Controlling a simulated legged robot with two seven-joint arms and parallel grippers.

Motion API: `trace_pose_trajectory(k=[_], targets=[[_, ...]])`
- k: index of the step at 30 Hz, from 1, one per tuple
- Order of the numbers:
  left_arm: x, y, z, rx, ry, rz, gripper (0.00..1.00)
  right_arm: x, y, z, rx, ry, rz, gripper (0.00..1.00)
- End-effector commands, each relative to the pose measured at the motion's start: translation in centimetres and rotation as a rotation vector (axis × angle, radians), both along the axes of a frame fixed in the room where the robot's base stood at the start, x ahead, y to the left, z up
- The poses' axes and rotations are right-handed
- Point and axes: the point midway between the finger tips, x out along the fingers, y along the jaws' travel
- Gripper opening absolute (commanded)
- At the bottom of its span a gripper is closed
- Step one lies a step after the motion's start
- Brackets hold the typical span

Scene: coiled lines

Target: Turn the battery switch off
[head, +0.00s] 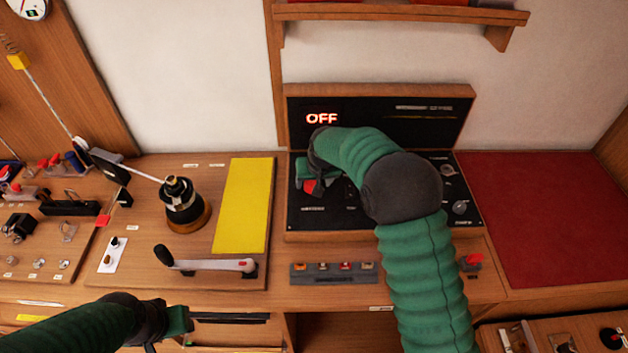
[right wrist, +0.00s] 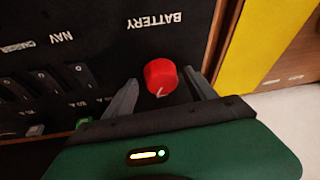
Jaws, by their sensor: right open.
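The battery switch (right wrist: 160,73) is a red round knob with a white pointer mark, on a black panel beside the word BATTERY. In the right wrist view the open fingers of my right gripper (right wrist: 161,80) stand on either side of the knob, with a gap visible at each side. In the head view the red knob (head: 312,187) shows partly beside my right gripper (head: 307,180). A display (head: 321,118) on the upright panel is lit and reads OFF. My left gripper (head: 182,322) is low at the left, over the bench's front edge; its jaw opening is unclear.
More switches (right wrist: 80,75) marked NAV sit beside the knob. A yellow mat (head: 243,205) lies left of the panel and a clear red mat (head: 550,215) right of it. A lever (head: 210,264), a black winch-like drum (head: 183,203) and a small switch strip (head: 333,272) are nearby.

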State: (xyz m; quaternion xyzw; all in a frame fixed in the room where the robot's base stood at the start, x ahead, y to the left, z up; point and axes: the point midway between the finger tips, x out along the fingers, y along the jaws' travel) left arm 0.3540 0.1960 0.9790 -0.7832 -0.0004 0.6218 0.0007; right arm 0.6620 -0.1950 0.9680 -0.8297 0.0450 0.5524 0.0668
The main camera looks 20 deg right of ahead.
Motion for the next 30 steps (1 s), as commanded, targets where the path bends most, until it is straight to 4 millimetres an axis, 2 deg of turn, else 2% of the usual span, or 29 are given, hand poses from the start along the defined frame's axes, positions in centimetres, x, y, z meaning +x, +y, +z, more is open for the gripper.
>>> trace_pose_trajectory(k=[4, 18, 23, 30], targets=[[0.0, 0.0, 0.0, 0.0, 0.0, 0.0, 0.36, 0.0, 0.0, 0.0, 0.0, 0.0, 0.0, 0.64], [0.0, 0.0, 0.0, 0.0, 0.0, 0.0, 0.36, 0.0, 0.0, 0.0, 0.0, 0.001, 0.0, 0.03], [0.0, 0.0, 0.2, 0.0, 0.0, 0.0, 0.36, 0.0, -0.2, 0.0, 0.002, 0.003, 0.047, 0.03], [0.0, 0.0, 1.0, 0.0, 0.0, 0.0, 0.36, 0.1, -0.5, 0.1, 0.005, 0.001, 0.33, 0.03]])
